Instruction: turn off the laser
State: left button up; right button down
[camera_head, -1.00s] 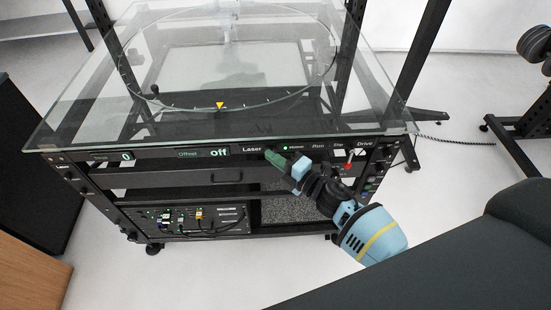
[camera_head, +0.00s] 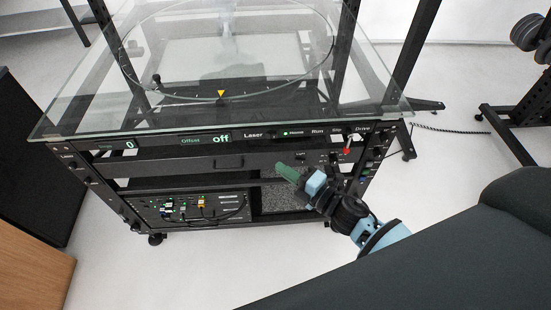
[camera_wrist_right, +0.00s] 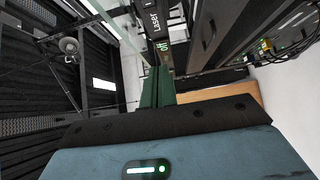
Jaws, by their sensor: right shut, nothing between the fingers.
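The turntable cart's front panel (camera_head: 160,141) runs under the glass top and carries the "Laser" label (camera_head: 253,135), with the word "off" (camera_head: 221,138) just left of it. A small green light (camera_head: 285,133) shows beside "Home". My right gripper (camera_head: 282,169), with green fingers, is shut and empty. In the head view it appears below the panel, apart from the Laser label. In the right wrist view its green fingers (camera_wrist_right: 157,88) are together, with the "Laser" label (camera_wrist_right: 155,22) beyond them. My left gripper is not in view.
The glass top (camera_head: 110,115) overhangs the panel. A red-tipped switch (camera_head: 346,151) sits near "Drive" at the panel's right. An electronics board (camera_head: 190,207) sits on the lower shelf. White floor (camera_head: 250,260) is open in front of the cart.

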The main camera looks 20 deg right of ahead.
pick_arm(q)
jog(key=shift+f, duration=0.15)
pick_arm(e)
jog(key=s, duration=0.3)
jog(key=shift+s+d, duration=0.25)
jog(key=shift+s, duration=0.1)
